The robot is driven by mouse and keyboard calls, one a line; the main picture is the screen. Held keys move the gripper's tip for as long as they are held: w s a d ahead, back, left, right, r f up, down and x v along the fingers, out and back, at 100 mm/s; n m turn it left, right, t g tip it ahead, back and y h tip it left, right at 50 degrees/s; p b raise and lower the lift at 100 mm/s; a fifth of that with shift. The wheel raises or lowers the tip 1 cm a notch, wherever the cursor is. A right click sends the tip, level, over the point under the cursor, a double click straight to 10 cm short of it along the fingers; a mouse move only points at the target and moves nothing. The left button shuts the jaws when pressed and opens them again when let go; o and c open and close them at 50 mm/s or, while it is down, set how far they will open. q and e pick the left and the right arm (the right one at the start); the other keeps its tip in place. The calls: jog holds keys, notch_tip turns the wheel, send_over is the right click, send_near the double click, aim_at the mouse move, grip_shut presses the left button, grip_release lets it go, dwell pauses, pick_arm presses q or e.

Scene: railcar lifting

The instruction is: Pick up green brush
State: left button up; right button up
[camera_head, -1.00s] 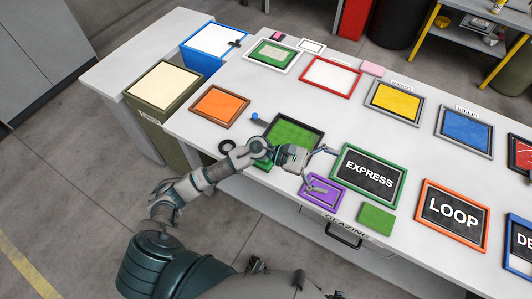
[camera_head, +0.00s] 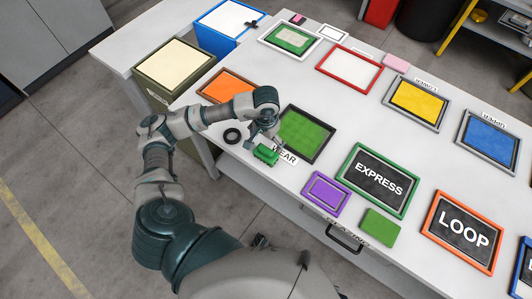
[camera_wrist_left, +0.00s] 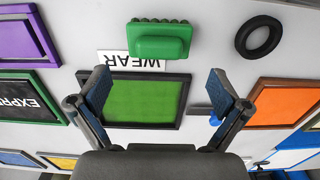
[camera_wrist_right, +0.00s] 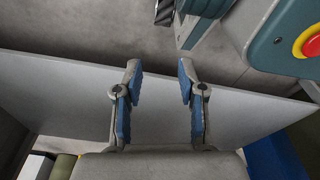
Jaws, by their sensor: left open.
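The green brush (camera_head: 266,154) lies on the white table near its front edge, by the WEAR label (camera_head: 285,154). In the left wrist view the brush (camera_wrist_left: 159,38) shows whole, with its raised handle facing the camera. My left gripper (camera_head: 262,135) is above the table close to the brush; in its wrist view the left gripper (camera_wrist_left: 160,88) is open and empty, with the brush beyond the fingertips. My right gripper (camera_wrist_right: 160,78) is open and empty in the right wrist view, away from the brush.
A black ring (camera_head: 232,136) lies left of the brush. A black-framed green panel (camera_head: 306,133) is to its right, and a purple frame (camera_head: 325,194) and a green block (camera_head: 380,227) lie farther right. The orange panel (camera_head: 228,86) is behind my left arm.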

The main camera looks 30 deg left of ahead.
aim_at(266, 149)
pick_arm(q)
notch_tip(266, 149, down, 4)
jog(key=shift+d+r, duration=0.1)
notch_tip(266, 149, down, 4)
jog(key=shift+s+r, duration=0.1)
jog(key=shift+f, duration=0.45)
pick_arm(e)
jog(key=shift+s+d+f, duration=0.15)
jog(key=shift+s+f, duration=0.25)
jog(key=shift+s, duration=0.05)
pick_arm(q)
jog(key=shift+c, duration=0.3)
jog(key=c, duration=0.9)
jog(key=shift+c, duration=0.2)
jog(key=shift+r, duration=0.15)
